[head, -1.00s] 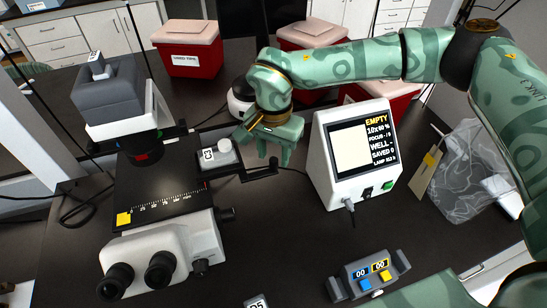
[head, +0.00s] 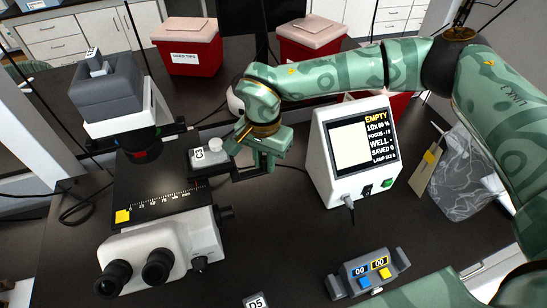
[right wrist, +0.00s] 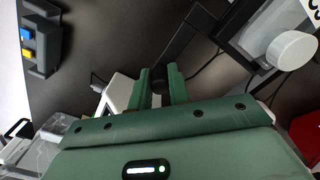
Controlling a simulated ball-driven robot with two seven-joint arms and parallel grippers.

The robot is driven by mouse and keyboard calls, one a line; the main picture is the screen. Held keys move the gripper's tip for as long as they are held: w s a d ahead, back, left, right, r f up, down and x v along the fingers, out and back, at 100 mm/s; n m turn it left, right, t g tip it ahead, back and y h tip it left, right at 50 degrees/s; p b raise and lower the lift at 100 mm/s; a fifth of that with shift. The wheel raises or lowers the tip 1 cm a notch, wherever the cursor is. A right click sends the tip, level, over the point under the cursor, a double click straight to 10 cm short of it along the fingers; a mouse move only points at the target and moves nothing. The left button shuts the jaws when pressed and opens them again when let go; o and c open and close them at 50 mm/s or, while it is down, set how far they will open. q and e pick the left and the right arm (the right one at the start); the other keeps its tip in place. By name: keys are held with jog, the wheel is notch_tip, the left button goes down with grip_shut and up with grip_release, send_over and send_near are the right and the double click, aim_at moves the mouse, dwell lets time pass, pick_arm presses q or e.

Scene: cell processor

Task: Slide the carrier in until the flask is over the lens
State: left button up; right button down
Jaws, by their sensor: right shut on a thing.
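The flask (head: 208,153), a pale block labelled C3 with a white cap, lies on the dark carrier (head: 236,177) at the right edge of the microscope stage (head: 150,190). My right gripper (head: 263,163) is at the carrier's outer right end. In the right wrist view, the gripper (right wrist: 160,84) is shut on the carrier's dark knob (right wrist: 158,86), and the flask's white cap (right wrist: 291,50) shows at upper right. The flask is right of the red-ringed part (head: 146,154) under the microscope head. The lens itself is hidden. My left gripper is out of view.
The white monitor (head: 357,150) stands close right of my right gripper and reads EMPTY. A small console (head: 367,274) with blue and yellow buttons lies in front. Red bins (head: 187,50) stand behind. Eyepieces (head: 158,266) are at front left.

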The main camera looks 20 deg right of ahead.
jog(key=a+b, duration=0.1)
jog(key=a, duration=0.7)
jog(key=shift+b, duration=0.35)
jog(key=c, duration=1.3)
grip_release()
jog(key=shift+s, duration=0.1)
jog(key=shift+r, duration=0.1)
notch_tip(320, 180, up, 16)
jog(key=shift+r+b, duration=0.1)
jog(key=shift+b, duration=0.2)
